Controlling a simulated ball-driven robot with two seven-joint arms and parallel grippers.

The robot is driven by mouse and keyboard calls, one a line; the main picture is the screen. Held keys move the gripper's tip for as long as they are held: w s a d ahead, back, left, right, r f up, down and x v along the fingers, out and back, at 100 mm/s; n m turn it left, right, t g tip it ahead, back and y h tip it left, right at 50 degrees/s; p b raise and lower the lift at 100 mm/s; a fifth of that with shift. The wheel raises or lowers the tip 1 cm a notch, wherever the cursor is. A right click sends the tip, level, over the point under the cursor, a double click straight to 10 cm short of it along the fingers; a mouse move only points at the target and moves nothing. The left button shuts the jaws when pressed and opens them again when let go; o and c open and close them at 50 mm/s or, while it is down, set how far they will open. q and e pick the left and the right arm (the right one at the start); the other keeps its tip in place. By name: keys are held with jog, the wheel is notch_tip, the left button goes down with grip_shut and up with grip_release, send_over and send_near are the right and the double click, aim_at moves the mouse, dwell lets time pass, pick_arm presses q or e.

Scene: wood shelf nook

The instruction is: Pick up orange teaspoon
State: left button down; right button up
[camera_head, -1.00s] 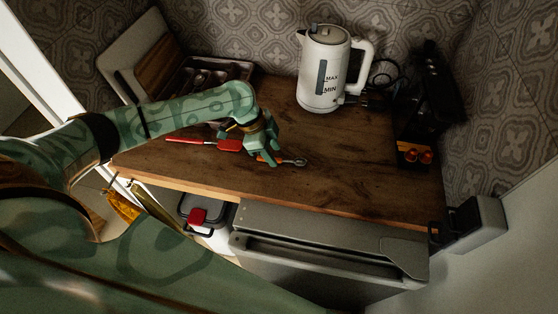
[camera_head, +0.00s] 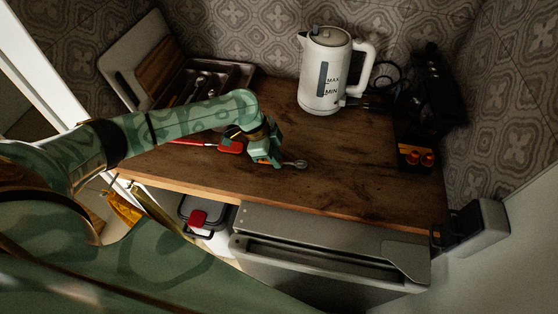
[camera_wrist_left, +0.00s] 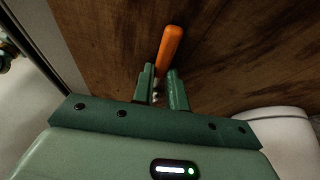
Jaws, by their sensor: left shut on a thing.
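The orange teaspoon has an orange handle and a metal bowl. Its bowl (camera_head: 299,164) shows in the head view just right of my left gripper (camera_head: 264,161), on or close above the wooden counter. In the left wrist view the orange handle of the teaspoon (camera_wrist_left: 170,47) sticks out beyond the fingertips of my left gripper (camera_wrist_left: 163,88). The fingers are shut on the spoon, one on each side of it. The gripped part is mostly hidden. My right gripper is not in view.
A red-headed utensil (camera_head: 231,146) lies left of the gripper. A white kettle (camera_head: 323,75) stands at the back, with a cutlery tray (camera_head: 241,76) to its left. A dark appliance (camera_head: 432,95) stands right. The wooden counter (camera_head: 340,170) is clear in the middle.

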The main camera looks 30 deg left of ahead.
pick_arm(q)
jog(key=shift+r, duration=0.4)
notch_tip(320, 180, up, 3)
jog(key=shift+f+p, duration=0.15)
jog(key=shift+p, duration=0.4)
jog(key=s+d+r+p, duration=0.2)
jog(key=s+r+p, duration=0.2)
jog(key=s+r, duration=0.5)
jog(key=s, duration=0.5)
jog(key=shift+r, duration=0.35)
jog(key=shift+w, duration=0.1)
